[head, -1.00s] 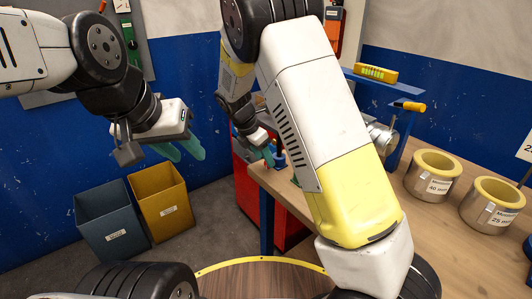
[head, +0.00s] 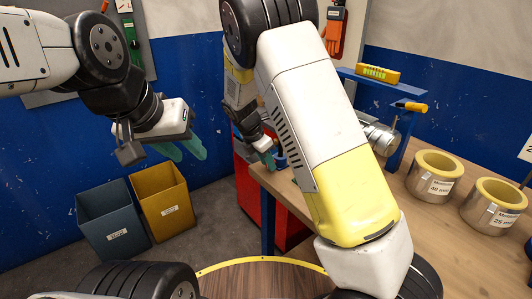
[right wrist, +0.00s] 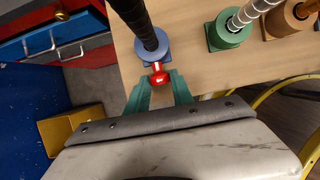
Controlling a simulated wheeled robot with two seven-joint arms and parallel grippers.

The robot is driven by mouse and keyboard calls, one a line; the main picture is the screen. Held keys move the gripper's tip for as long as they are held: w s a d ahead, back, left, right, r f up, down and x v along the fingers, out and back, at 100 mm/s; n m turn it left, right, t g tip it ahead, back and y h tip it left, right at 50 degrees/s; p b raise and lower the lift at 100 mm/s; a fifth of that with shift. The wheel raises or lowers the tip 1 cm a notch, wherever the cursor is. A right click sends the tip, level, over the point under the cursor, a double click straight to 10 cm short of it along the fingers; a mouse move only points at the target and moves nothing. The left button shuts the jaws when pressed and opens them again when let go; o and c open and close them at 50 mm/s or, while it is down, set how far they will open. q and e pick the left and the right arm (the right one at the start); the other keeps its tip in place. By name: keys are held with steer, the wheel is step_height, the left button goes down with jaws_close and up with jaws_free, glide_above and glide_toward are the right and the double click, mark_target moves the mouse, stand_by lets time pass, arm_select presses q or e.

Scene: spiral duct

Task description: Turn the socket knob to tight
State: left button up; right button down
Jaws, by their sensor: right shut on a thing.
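A blue round socket (right wrist: 153,49) stands on the wooden bench in the right wrist view, with a black ribbed hose rising from it. Its red knob (right wrist: 158,76) sticks out toward my right gripper. My right gripper (right wrist: 160,86) has its teal fingers on either side of the knob and is shut on it. In the head view my right gripper (head: 266,158) is at the bench's near left corner, and my arm hides much of the sockets. My left gripper (head: 187,148) is open and empty, in the air above the bins. The knob's markings cannot be read.
A green socket (right wrist: 228,36) with a grey spiral hose and a brown socket (right wrist: 280,22) stand farther right along the bench (right wrist: 187,62). Two insulated rings (head: 434,176) sit on the bench's right side. Grey and yellow bins (head: 162,203) stand on the floor.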

steer(key=t+y, duration=0.1)
steer(key=t, duration=0.1)
steer(key=t+y, duration=0.1)
steer(key=shift+s+d+f+m+y, duration=0.15)
steer(key=shift+s+d+m+y, duration=0.15)
steer(key=shift+s+m, duration=0.1)
steer(key=shift+t, duration=0.6)
steer(key=shift+w, duration=0.1)
steer(key=c, duration=1.1)
jaws_free()
steer(key=shift+c, duration=0.2)
steer(key=shift+o, duration=0.2)
